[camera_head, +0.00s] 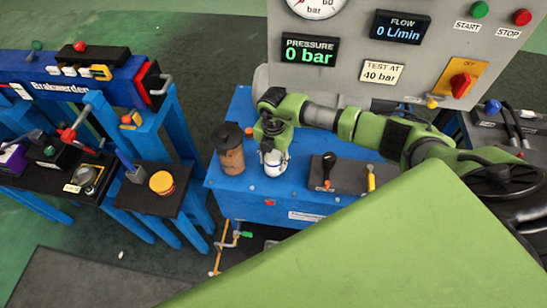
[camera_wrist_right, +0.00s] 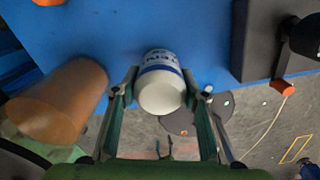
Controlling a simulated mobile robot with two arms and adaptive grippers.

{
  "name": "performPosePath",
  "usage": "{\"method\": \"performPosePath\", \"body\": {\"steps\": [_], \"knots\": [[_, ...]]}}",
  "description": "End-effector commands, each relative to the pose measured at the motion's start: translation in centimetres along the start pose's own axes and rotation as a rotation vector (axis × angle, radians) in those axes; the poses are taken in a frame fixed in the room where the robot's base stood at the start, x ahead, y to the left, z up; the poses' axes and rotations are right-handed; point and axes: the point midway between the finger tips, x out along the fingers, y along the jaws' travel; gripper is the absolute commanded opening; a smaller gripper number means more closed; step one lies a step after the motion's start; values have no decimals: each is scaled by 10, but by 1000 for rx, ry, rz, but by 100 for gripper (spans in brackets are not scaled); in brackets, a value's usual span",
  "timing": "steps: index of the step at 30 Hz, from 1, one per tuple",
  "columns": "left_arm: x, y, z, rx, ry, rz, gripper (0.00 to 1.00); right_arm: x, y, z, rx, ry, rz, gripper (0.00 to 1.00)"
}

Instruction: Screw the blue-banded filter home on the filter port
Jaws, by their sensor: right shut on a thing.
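The blue-banded filter (camera_head: 273,163) is a white canister with a blue stripe and blue lettering. It stands upright at the blue bench top. My right gripper (camera_head: 273,152) comes down over it from above and is shut on it. In the right wrist view the filter (camera_wrist_right: 161,90) sits between the two fingers of the right gripper (camera_wrist_right: 163,95). The filter port is not visible; the filter and gripper cover that spot, so I cannot tell how the filter meets it. My left gripper is not in view.
A brown cylinder with a dark top (camera_head: 230,150) stands close left of the filter. A dark box with a black-knobbed lever (camera_head: 328,170) is to the right. The grey panel (camera_head: 375,72) behind reads 0 bar and 0 L/min. A blue stand (camera_head: 75,85) is at left.

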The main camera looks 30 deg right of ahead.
Motion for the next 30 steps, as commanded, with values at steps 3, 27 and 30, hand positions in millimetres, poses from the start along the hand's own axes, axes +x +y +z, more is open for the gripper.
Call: {"method": "performPosePath", "body": {"steps": [3, 27, 30], "knots": [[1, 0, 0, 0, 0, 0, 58, 0, 0, 0, -2, 1, 1, 11], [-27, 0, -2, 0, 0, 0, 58, 0, 0, -1, 449, 1, 1, 11], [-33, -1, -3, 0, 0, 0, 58, -2, 0, -1, 503, 2, 0, 11]]}}
